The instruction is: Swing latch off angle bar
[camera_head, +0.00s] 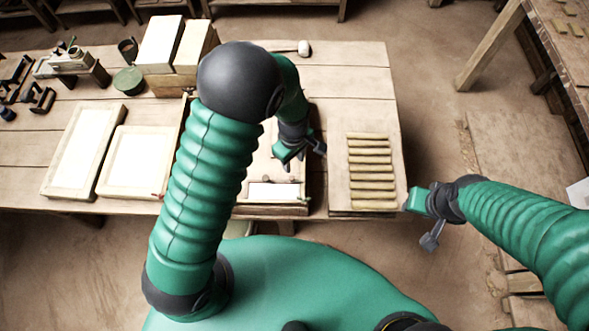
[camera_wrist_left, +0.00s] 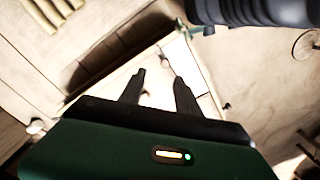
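The press (camera_head: 240,208) is a shallow wooden box with a white panel (camera_head: 273,190) near its front edge, below my left arm. Small dark fittings show at its corners; I cannot tell which is the latch or the angle bar. In the left wrist view, the box's pale edge (camera_wrist_left: 112,82) and a few small knobs show. My left gripper (camera_head: 303,150) is over the press's right side. In the left wrist view its two fingers (camera_wrist_left: 158,78) are apart with nothing seen held between them. My right gripper (camera_head: 431,220) hangs off the table's right end, its finger opening unclear.
A board with several tan strips (camera_head: 371,172) lies right of the press. Two white-faced trays (camera_head: 140,160) lie to its left, with pale blocks (camera_head: 160,42) behind. A mallet (camera_head: 303,47) lies at the back.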

